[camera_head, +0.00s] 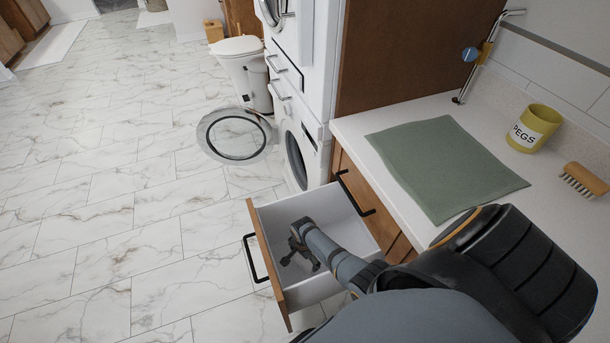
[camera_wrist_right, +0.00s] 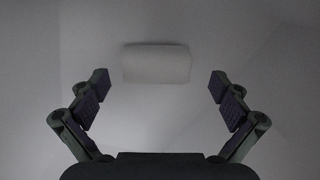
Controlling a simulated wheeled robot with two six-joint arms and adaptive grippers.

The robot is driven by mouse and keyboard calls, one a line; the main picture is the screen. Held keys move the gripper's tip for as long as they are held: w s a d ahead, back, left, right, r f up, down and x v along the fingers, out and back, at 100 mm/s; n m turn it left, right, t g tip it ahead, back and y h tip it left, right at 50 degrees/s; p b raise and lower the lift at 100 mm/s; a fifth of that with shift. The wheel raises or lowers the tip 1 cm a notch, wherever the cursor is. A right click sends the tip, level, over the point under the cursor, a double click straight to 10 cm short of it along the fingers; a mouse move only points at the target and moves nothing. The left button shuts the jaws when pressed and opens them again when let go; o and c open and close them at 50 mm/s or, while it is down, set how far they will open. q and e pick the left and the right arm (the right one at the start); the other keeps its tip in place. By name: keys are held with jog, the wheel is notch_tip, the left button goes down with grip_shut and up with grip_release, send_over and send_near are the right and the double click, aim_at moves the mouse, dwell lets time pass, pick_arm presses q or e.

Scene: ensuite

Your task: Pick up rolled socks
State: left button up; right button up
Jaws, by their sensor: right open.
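A pale, rounded roll, which looks like the rolled socks (camera_wrist_right: 157,63), lies on the drawer floor in the right wrist view. It sits ahead of my right gripper (camera_wrist_right: 160,86), roughly centred between the two fingers and apart from both. In the head view my right gripper (camera_head: 302,256) reaches down inside the open drawer (camera_head: 268,238), with its fingers spread and nothing held. I cannot make out the roll in the head view; my gripper and arm cover part of the drawer. My left gripper is not in view.
The drawer's wooden front and walls surround my right gripper. The counter (camera_head: 365,155) stands to the right, with a green mat (camera_head: 445,168), a yellow pegs pot (camera_head: 535,129) and a brush (camera_head: 583,180). A washing machine's round door (camera_head: 235,135) hangs open. The marble floor at left is clear.

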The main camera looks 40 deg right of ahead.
aim_at(305, 262)
jog(key=f+b, duration=0.1)
jog(key=f, duration=0.3)
jog(key=shift+s+d+f+b, duration=0.1)
jog(key=shift+s+b, duration=0.1)
jog(key=shift+b, duration=0.2)
jog(key=shift+c, duration=0.3)
jog(key=c, duration=1.3)
jog(key=shift+o, duration=0.2)
jog(key=shift+r, duration=0.2)
